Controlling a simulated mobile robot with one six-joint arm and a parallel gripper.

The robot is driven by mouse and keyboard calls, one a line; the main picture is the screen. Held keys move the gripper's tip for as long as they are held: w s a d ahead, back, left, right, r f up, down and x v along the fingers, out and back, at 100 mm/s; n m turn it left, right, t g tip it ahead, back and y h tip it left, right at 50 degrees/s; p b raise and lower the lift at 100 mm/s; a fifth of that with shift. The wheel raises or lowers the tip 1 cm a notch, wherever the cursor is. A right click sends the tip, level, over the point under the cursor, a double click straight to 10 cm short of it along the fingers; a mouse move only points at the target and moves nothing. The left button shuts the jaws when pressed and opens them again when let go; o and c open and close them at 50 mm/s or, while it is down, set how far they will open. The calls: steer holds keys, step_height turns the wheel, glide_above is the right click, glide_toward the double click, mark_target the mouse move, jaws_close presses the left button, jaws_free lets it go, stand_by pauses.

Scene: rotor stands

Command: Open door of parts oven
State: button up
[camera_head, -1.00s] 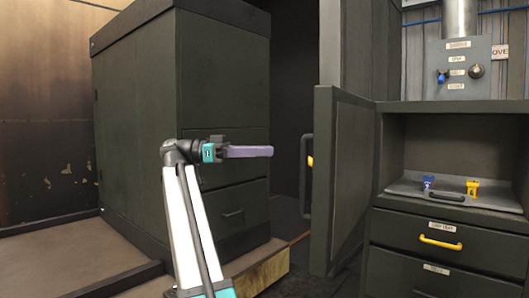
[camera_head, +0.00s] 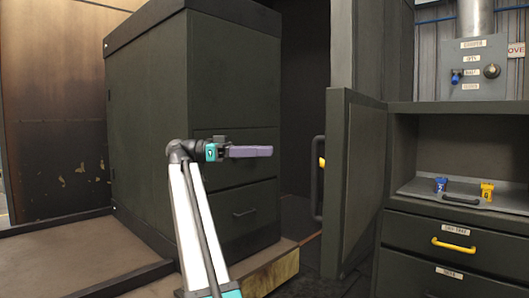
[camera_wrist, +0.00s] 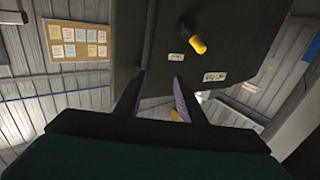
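The parts oven (camera_head: 399,140) is taken to be the dark cabinet at the right of the head view. Its dark door (camera_head: 361,190) stands swung open at its left side. A dark upright bar handle (camera_head: 317,190) with a yellow piece is on the door's left face. My gripper (camera_head: 271,151) is left of the handle in the head view, apart from it, with purple fingers. In the wrist view my gripper (camera_wrist: 160,77) has its two fingers spread with nothing between them. A dark panel (camera_wrist: 235,45) with labels and a yellow-ended knob (camera_wrist: 197,44) is beyond them.
A tray (camera_head: 420,190) with a blue part (camera_head: 441,184) and a yellow part (camera_head: 487,190) sits in the open bay. A drawer with a yellow handle (camera_head: 454,244) is below. A large dark cabinet (camera_head: 150,120) stands left, behind my arm. A control panel (camera_head: 478,75) is above.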

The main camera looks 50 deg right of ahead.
steer(key=shift+w+d+b, duration=0.15)
steer(key=shift+w+b, duration=0.85)
steer(key=shift+w, duration=0.85)
